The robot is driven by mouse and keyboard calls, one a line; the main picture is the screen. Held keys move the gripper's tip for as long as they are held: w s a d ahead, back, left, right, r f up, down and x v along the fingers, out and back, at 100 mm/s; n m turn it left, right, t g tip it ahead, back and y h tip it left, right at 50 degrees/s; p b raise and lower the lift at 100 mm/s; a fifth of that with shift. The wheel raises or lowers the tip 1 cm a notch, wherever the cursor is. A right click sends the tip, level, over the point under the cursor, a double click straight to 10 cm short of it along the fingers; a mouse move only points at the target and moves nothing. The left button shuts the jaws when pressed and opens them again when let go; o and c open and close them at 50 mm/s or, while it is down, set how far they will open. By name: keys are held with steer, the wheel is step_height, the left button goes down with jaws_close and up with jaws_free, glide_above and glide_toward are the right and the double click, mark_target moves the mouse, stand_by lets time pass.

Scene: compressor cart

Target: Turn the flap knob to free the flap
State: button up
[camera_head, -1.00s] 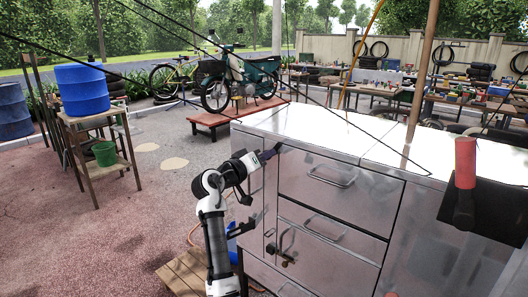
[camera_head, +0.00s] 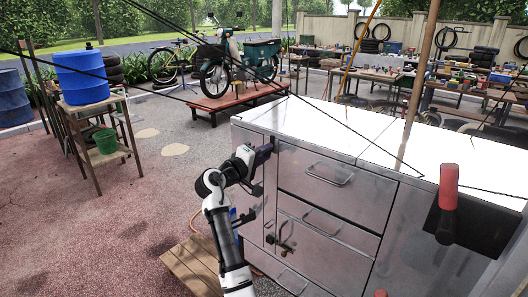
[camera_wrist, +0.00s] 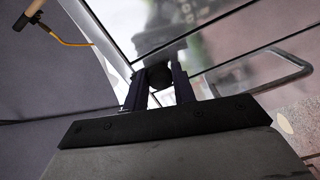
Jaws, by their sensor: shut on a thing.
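The flap knob (camera_wrist: 158,75) is a dark round knob, seen in the wrist view between my two fingers. My gripper (camera_wrist: 160,88) is shut on it, with a dark finger on each side. In the head view my gripper (camera_head: 266,151) is at the upper front of the metal cart, near its top edge, and covers the knob. Smooth metal panels lie around the knob in the wrist view. I cannot tell which panel is the flap or whether it is loose.
The metal cart (camera_head: 330,205) has drawers with bar handles (camera_head: 332,176) right of my gripper. A latch (camera_head: 283,245) sits lower on its front. A wooden pallet (camera_head: 190,268) lies on the ground by my arm. Open paving lies to the left.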

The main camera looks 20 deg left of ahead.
stand_by(0.4)
steer(key=o, duration=1)
steer(key=b+v, duration=0.4)
steer(key=v, duration=1)
steer(key=shift+w, duration=0.1)
